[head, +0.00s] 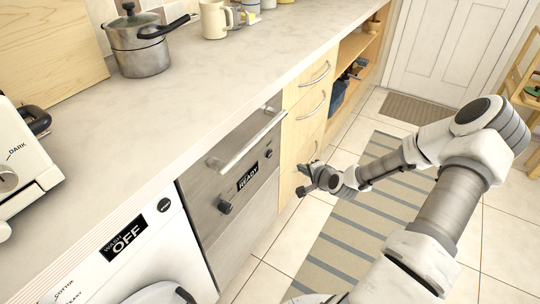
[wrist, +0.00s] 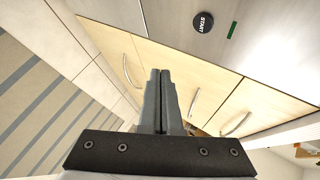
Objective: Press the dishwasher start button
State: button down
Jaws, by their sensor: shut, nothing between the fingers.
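The dishwasher (head: 238,215) is a steel-fronted appliance under the counter with a bar handle and a dark display (head: 248,177) that reads READY. A small dark round button (head: 268,153) sits right of the display; its label is too small to read there. In the wrist view a black round START button (wrist: 203,22) shows on the grey front, beside a thin green strip (wrist: 232,30). My gripper (wrist: 160,72) is shut and empty, apart from the button, which lies up and right of the fingertips. In the head view my gripper (head: 308,180) hangs before the wooden drawers, right of the dishwasher.
A white washing machine (head: 150,262) with an OFF display stands left of the dishwasher. Its dark knob (head: 225,207) neighbour sits on the steel panel. Wooden drawers (head: 306,118) with curved handles are close to my gripper. The striped rug (head: 340,240) and tiles are clear.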

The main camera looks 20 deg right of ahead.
jog(key=w+a+b, duration=0.1)
jog(key=w+a, duration=0.4)
jog(key=w, duration=0.2)
jog(key=shift+a, duration=0.25)
dwell(2.0)
jog(key=shift+w+a, duration=0.25)
jog(key=shift+w, duration=0.1)
jog(key=shift+w+a, duration=0.25)
dwell(0.7)
dwell(0.3)
jog(key=shift+s+d, duration=0.45)
jog(key=shift+s, duration=0.15)
jog(key=shift+d, duration=0.1)
jog(key=shift+s+d, duration=0.75)
jog(key=shift+s, duration=0.25)
jog(key=shift+s+d, duration=0.7)
jog(key=shift+s, duration=0.3)
